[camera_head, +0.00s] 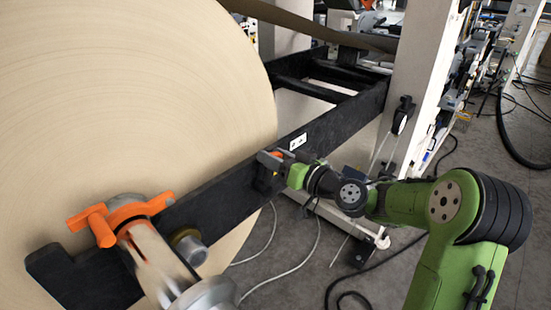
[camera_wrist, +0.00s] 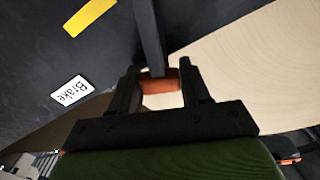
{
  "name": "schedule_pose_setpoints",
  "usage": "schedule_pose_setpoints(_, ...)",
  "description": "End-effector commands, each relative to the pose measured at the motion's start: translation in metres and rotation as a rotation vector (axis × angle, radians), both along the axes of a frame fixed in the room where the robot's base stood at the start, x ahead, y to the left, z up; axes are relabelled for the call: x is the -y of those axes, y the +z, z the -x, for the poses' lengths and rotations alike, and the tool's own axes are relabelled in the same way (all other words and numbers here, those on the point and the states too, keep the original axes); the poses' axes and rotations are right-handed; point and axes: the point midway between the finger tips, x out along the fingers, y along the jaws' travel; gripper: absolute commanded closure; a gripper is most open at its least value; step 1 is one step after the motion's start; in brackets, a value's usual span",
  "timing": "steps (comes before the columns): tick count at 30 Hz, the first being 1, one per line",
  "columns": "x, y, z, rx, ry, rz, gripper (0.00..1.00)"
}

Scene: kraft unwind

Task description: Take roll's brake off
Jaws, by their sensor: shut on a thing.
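The large kraft paper roll (camera_head: 130,90) fills the left of the head view and also shows in the wrist view (camera_wrist: 260,60). The black beam (camera_head: 225,200) runs across in front of it. My gripper (camera_head: 272,157) is at the beam, shut on the orange end of the brake lever (camera_wrist: 158,84). The lever's dark shaft (camera_wrist: 150,35) runs up from between my fingers in the wrist view. A white label reading "Brake" (camera_wrist: 71,92) is on the dark surface to the left of the lever.
An orange clamp-like handle (camera_head: 120,215) sits at the roll's centre, left of my gripper. A yellow strip (camera_wrist: 90,17) marks the dark surface. A pale upright post (camera_head: 425,70) stands behind my arm. Cables (camera_head: 350,290) lie on the grey floor.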

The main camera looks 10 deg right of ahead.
Motion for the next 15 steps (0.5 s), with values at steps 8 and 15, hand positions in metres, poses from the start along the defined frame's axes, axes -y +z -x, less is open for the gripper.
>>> schedule_pose_setpoints(8, -0.0006, -0.0013, 0.0004, -0.005, 0.002, 0.000, 0.32)
schedule_pose_setpoints(15, 0.0022, -0.0010, 0.0029, -0.004, 0.000, -0.001, 0.32)
